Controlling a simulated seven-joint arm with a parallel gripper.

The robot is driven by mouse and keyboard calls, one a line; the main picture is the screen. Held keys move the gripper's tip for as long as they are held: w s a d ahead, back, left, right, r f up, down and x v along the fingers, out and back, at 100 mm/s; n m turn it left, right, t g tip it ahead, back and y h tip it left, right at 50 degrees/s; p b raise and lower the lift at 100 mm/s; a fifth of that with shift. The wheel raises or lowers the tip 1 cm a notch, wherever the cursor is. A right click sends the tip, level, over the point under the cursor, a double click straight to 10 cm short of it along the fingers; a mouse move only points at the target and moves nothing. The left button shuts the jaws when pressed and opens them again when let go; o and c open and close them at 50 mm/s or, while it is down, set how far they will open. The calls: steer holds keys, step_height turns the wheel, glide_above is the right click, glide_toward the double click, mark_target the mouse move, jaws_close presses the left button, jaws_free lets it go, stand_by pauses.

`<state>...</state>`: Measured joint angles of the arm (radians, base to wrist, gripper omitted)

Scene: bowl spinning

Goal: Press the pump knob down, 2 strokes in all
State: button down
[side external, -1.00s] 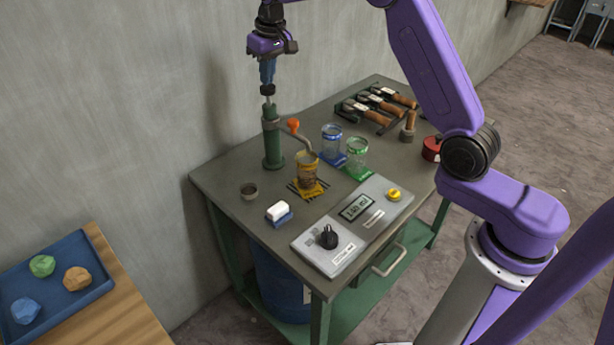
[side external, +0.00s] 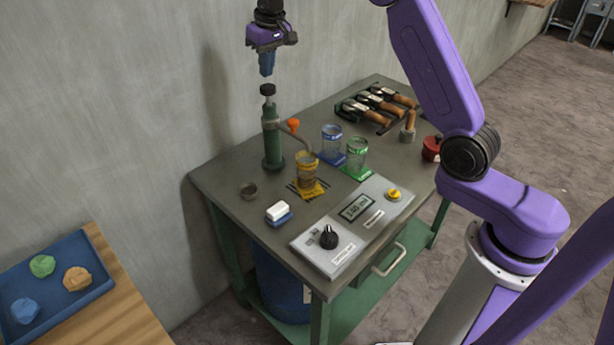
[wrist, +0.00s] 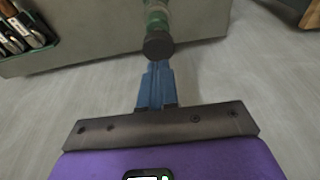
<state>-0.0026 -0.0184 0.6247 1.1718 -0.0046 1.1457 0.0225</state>
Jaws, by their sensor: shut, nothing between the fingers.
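The pump (side external: 272,145) is a green upright cylinder at the back left of the workbench. Its black knob (side external: 267,90) tops a short rod above the body. A spout with an orange part (side external: 293,124) reaches toward a jar with a yellow label (side external: 307,168), which holds brown contents. My gripper (side external: 266,72) is shut and empty, pointing down above the knob with a small gap between. In the wrist view the blue fingers (wrist: 157,72) are together, with the black knob (wrist: 158,45) just past their tips.
A blue-marked jar (side external: 331,140) and a green-marked jar (side external: 356,155) stand right of the pump. A panel with a display (side external: 356,207), black dial (side external: 329,237) and yellow button (side external: 394,194) lies at the front. Tools (side external: 378,104) rest at the back. The wall is close behind the pump.

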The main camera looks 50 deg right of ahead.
step_height(320, 180, up, 5)
steer(key=shift+f, duration=0.1)
stand_by(0.4)
steer(key=s+a+f+n+g, duration=0.1)
steer(key=s+a+n, duration=0.2)
steer(key=s+a, duration=0.5)
steer(key=s+a+f+n, duration=0.1)
steer(key=s+a+n, duration=0.25)
steer(key=s, duration=0.85)
steer(key=s+d+f+n, duration=0.2)
steer(key=s, duration=0.7)
steer(key=s+d+f+n, duration=0.2)
steer(key=s, duration=0.7)
steer(key=s+d+f+n+g, duration=0.1)
steer(key=s+d+f+n, duration=0.1)
steer(key=s, duration=0.7)
steer(key=shift+d+f, duration=0.45)
steer(key=shift+d, duration=0.15)
